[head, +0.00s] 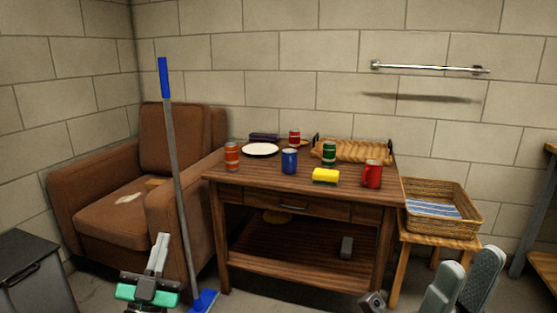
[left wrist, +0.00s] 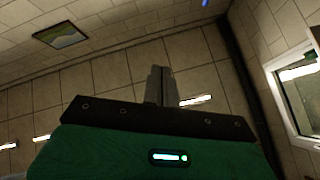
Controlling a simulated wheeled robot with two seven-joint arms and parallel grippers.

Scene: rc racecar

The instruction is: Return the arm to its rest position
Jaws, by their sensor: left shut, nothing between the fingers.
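My left gripper (head: 161,238) is at the lower left of the head view, in front of the armchair and beside the blue-handled broom. Its fingers point up, shut and empty. In the left wrist view its fingers (left wrist: 159,85) lie together above the green gripper body, with only wall, ceiling and a window behind them. My right gripper (head: 468,262) shows at the lower right edge of the head view, close to the camera. Its two grey-green fingers are apart with nothing seen between them; the rest of it is cut off.
A broom (head: 171,130) stands upright close to my left gripper. A wicker basket (head: 443,229) sits on a stool at right. A brown armchair (head: 110,205) stands at left.

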